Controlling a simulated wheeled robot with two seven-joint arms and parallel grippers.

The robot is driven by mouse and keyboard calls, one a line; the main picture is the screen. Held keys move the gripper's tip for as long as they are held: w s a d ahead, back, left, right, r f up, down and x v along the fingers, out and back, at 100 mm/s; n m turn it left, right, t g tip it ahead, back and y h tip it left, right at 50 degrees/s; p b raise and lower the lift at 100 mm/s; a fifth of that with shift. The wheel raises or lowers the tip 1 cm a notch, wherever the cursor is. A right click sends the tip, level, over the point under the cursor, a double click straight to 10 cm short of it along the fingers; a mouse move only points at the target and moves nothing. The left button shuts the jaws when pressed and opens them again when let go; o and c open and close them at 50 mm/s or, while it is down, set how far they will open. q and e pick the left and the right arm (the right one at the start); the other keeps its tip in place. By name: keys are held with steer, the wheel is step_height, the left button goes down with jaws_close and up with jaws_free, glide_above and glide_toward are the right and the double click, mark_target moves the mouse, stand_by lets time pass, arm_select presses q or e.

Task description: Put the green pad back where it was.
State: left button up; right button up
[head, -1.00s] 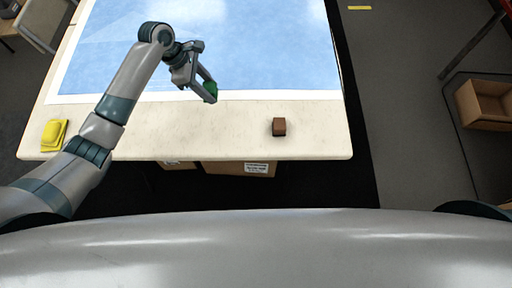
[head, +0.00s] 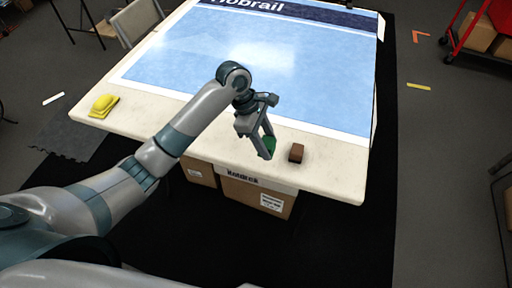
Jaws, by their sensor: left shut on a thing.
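The green pad (head: 269,144) is between the fingers of my left gripper (head: 266,149), which is shut on it. The gripper hangs over the near strip of the table (head: 330,176), close to its front edge. A brown block (head: 296,153) sits on the table just right of the gripper, apart from it. A yellow object (head: 104,105) lies at the table's left end. I cannot tell whether the pad touches the table. My right gripper is not in view.
A large blue printed sheet (head: 290,65) covers most of the table. Cardboard boxes (head: 257,195) stand below the front edge. A chair (head: 135,20) is at the back left, and a red cart (head: 468,40) with boxes is at the back right.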

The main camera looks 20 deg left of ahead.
arm_select(q)
steer(key=w+a+f, duration=0.2)
steer(key=w, duration=0.1)
steer(key=w+a+f+p, duration=0.1)
steer(key=w+a+f, duration=0.1)
steer(key=w, duration=0.1)
steer(key=w+a+f, duration=0.2)
steer(key=w+f, duration=0.1)
steer(key=shift+w+a, duration=0.2)
steer(key=shift+a, duration=0.2)
steer(key=shift+f+p, duration=0.65)
steer(key=shift+f, duration=1.35)
steer(key=shift+f, duration=0.1)
steer(key=o, duration=1)
